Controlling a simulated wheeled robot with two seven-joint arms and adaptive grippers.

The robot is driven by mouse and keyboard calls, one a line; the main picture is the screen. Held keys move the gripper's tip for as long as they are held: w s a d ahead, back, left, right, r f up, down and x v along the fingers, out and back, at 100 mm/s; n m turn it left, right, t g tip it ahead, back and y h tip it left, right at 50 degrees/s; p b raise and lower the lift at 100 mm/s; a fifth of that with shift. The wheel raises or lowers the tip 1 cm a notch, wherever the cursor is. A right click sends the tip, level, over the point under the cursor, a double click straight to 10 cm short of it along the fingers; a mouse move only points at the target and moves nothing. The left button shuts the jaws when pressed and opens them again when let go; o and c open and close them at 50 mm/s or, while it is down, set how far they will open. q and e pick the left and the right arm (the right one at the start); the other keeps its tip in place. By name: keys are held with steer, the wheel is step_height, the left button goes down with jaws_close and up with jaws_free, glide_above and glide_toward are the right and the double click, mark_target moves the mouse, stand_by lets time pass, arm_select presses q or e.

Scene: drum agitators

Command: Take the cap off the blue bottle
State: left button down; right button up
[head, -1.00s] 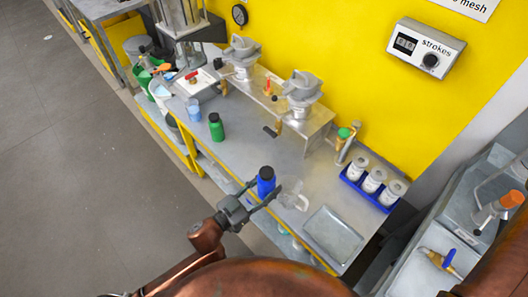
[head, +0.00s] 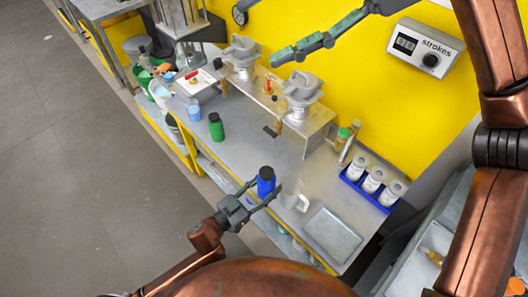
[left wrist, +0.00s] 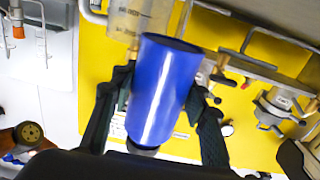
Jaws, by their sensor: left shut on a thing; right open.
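The blue bottle (head: 266,187) stands upright near the counter's front edge, with its black cap (head: 266,172) on top. My left gripper (head: 262,196) is shut on the bottle's body from the front. In the left wrist view the bottle (left wrist: 162,90) fills the middle, between the two dark fingers (left wrist: 160,110). A dark round part shows at its lower end there, partly hidden by my gripper. My right gripper (head: 305,45) is open and empty, high in front of the yellow wall, well above and apart from the bottle.
A clear jug (head: 294,197) stands close right of the bottle, beside a metal tray (head: 332,235). A blue rack (head: 368,188) holds white jars at the right. A green bottle (head: 216,128) stands further left.

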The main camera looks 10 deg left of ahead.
steer(key=w+a+f+m+h, duration=0.3)
steer(key=a+f+m, duration=0.15)
steer(key=f, duration=0.75)
steer(key=m+t+h, duration=0.3)
steer(key=m+h, duration=0.5)
steer(key=h, duration=0.1)
glide_above(264, 172)
step_height(264, 172, down, 28)
steer(key=shift+r, duration=0.1)
steer(key=shift+w+f, duration=0.1)
steer(key=shift+f, duration=3.9)
steer(key=shift+c, duration=0.3)
